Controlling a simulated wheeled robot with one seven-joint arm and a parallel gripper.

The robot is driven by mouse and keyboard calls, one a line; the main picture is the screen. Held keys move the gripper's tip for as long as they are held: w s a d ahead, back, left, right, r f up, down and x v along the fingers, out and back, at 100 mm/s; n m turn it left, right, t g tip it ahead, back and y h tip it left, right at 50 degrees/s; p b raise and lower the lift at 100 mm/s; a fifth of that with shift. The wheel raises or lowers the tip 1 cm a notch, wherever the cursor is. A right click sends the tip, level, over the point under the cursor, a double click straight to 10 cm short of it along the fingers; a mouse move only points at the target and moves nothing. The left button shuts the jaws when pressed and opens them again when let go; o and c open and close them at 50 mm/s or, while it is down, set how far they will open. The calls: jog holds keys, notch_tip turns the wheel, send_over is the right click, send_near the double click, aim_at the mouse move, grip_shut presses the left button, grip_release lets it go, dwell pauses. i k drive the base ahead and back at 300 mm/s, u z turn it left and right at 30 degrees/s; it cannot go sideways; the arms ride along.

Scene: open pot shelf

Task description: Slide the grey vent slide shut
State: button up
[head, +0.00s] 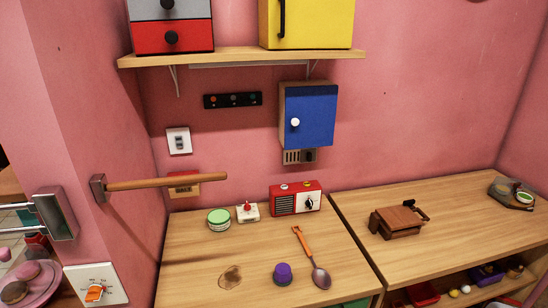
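The grey vent slide (298,157) is a small grey plate on the pink wall, directly under the blue wall cabinet (311,116). Dark vertical slots show across its left part. A dark part with a small knob sits at its right end. It is too small to tell exactly how far the slots are uncovered. My gripper is not in view.
A wooden shelf (240,58) juts out above. A wooden rail (165,182) sticks out at the left. Below, a red radio (295,198), a green-lidded tin (219,219), a purple knob-like object (283,273) and a spoon (312,258) occupy the counter (200,270).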

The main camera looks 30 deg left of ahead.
aim_at(307, 155)
jog(key=u, duration=0.95)
jog(key=i, duration=0.9)
jog(key=u, duration=0.85)
